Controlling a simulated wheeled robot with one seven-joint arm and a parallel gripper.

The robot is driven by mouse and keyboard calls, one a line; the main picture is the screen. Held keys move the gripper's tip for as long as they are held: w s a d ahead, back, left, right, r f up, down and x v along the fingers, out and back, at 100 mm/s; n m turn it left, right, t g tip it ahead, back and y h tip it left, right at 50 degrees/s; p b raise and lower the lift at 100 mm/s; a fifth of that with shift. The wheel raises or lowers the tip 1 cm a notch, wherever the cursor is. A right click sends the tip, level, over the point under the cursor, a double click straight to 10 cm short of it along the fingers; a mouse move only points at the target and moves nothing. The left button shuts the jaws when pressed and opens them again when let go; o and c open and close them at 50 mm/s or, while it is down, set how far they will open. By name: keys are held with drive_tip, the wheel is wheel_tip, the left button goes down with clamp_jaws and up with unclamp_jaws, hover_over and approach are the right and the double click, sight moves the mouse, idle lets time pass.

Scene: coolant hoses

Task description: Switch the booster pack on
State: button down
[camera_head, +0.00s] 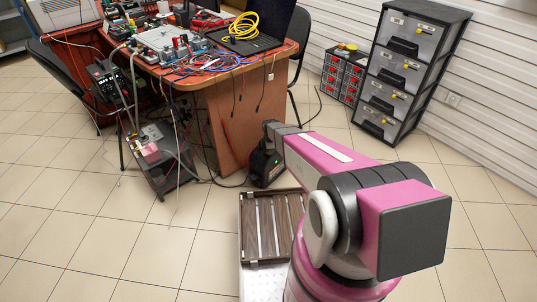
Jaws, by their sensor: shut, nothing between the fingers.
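The booster pack appears to be the dark case (264,166) on the floor at the right foot of the wooden desk. A small green patch shows on it. My arm covers its right side, and I cannot make out its switch. My gripper (269,129) is the dark end of my pink and white arm, just above the pack's top in the picture. It is shut and empty. Its fingertips are too small to make out, and I cannot tell whether it touches the pack.
The desk (222,118) carries cables, instruments and a coiled yellow hose (243,27). A low cart (160,165) with small items stands in front of it. A drawer tower (408,70) stands at the back right. A slatted wooden tray (270,225) lies near my base. Tiled floor is free at left.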

drive_tip(key=shift+r, duration=3.2)
drive_tip(key=s+d+r+m, duration=0.4)
drive_tip(key=s+r+m, duration=0.5)
drive_tip(key=s+r, duration=0.2)
drive_tip(key=s+d+r+m, duration=0.4)
drive_tip(key=s+r+m, duration=0.5)
drive_tip(key=s+r, duration=0.2)
drive_tip(key=shift+s+d+r+m, duration=0.15)
drive_tip(key=shift+d+m, duration=0.1)
drive_tip(key=shift+m, duration=0.15)
